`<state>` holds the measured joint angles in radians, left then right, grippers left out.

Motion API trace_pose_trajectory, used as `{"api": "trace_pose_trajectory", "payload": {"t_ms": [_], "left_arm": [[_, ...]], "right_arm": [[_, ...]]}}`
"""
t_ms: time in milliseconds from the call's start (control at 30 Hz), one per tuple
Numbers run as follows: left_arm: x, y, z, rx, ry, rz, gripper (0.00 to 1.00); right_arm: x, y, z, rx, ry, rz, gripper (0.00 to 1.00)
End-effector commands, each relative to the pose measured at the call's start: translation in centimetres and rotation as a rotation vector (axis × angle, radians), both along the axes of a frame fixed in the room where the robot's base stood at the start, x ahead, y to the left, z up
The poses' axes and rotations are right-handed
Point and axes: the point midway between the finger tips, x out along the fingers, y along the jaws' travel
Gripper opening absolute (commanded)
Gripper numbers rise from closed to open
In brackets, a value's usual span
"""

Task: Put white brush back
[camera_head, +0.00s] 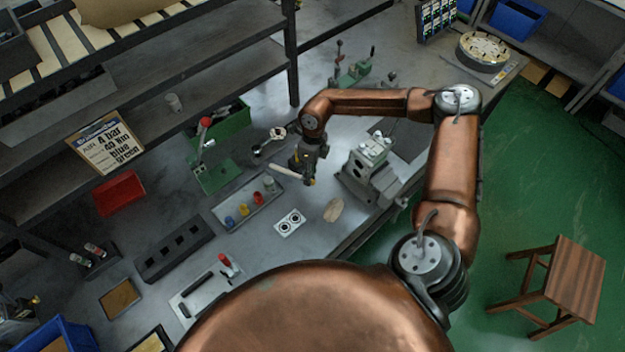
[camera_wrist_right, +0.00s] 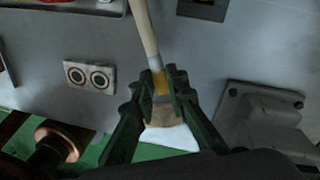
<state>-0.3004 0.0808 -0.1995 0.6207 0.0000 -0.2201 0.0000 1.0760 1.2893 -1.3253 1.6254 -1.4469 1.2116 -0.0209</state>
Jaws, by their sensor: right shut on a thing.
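The white brush (camera_head: 287,172) is held above the workbench by my right gripper (camera_head: 307,172). In the right wrist view, the brush's pale handle (camera_wrist_right: 145,35) runs up and away from the fingers. Its yellow band (camera_wrist_right: 160,83) lies between the fingertips of the right gripper (camera_wrist_right: 160,88), and brown bristles with a white end (camera_wrist_right: 170,136) point back toward the wrist. The gripper is shut on the brush near the band. My left gripper is not in view.
A tray (camera_head: 229,218) with small coloured pieces and a white two-ring plate (camera_head: 290,222) lie nearby. A black slotted block (camera_head: 173,250) is at left. A grey machine block (camera_head: 370,170) stands close right of the gripper. A green press (camera_head: 215,175) stands behind.

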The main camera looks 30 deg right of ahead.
Motion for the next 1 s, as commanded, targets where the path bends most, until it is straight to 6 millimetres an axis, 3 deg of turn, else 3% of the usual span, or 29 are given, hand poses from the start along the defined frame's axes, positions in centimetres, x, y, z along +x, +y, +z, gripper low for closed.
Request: {"api": "trace_pose_trajectory", "payload": {"t_ms": [333,533,900,933,1000], "left_arm": [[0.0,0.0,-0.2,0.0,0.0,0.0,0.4],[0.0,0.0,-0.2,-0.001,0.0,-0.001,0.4],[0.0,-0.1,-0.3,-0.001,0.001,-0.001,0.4],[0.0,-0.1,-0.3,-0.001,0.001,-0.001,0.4],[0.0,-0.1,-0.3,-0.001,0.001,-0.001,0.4]], "right_arm": [[0.8,-1.7,-2.4,0.0,0.001,-0.001,0.0],[0.8,-1.7,-5.2,0.001,0.002,0.001,0.0],[0.8,-1.7,-5.7,0.001,0.001,0.0,0.0],[0.8,-1.7,-5.7,0.001,0.001,0.0,0.14],[0.8,-1.7,-5.7,0.001,0.001,0.0,0.19]]}}
